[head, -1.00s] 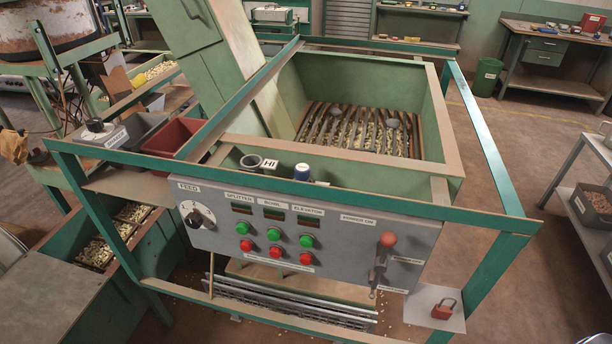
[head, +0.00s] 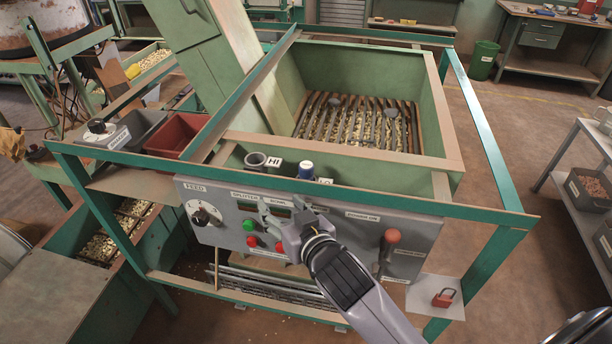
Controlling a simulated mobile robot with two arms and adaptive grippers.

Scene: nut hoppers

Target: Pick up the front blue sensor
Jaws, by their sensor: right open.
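My right gripper (head: 282,210) is open and empty. It appears in front of the control panel, below and slightly left of the blue sensor, apart from it. My left gripper is not in view.
The green top rail (head: 400,203) runs across in front of the sensor. The control panel (head: 345,238) carries buttons and a red-knobbed lever (head: 391,236). A red bin (head: 180,135) stands left. The hopper (head: 445,120) is behind.

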